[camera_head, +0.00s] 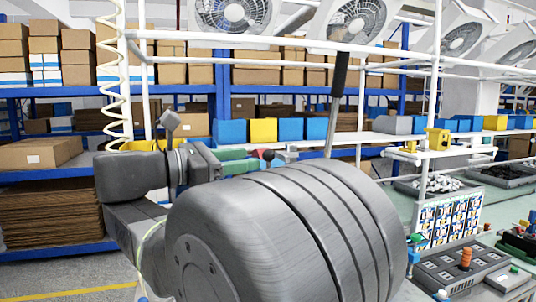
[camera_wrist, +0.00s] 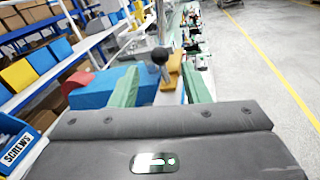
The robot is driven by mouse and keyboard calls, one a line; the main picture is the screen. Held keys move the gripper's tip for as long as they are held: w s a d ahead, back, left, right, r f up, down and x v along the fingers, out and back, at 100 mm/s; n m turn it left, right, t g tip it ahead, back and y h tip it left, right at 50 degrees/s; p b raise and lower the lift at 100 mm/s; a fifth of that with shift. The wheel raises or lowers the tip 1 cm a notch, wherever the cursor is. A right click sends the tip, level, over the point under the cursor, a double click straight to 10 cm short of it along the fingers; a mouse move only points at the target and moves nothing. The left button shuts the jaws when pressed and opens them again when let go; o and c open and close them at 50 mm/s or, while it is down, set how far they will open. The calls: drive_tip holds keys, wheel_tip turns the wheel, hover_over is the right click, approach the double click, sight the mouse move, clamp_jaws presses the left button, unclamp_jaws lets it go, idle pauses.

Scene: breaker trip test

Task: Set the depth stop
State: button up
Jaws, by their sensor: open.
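I cannot clearly make out the depth stop in either view. My gripper (camera_wrist: 160,82) shows in the wrist view as two green fingers standing wide apart with nothing clamped between them. Beyond the fingertips, a black ball knob (camera_wrist: 160,55) on a thin stem lines up with the gap, with an orange-brown block (camera_wrist: 175,63) beside it. I cannot tell how far away they are. In the head view the green fingers (camera_head: 238,161) show behind my large grey arm link, which hides much of the bench. A long black-handled lever (camera_head: 338,80) rises behind that link.
A blue block (camera_wrist: 103,88) and a red rounded part lie left of the fingers in the wrist view. Blue and yellow bins (camera_head: 264,131) line a shelf behind. A grey control box (camera_head: 455,265) sits at the right. Open floor (camera_wrist: 245,60) lies right of the bench.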

sight(263, 156)
drive_tip(key=shift+p+x, duration=0.4)
drive_tip(key=shift+x, duration=2.9)
clamp_jaws()
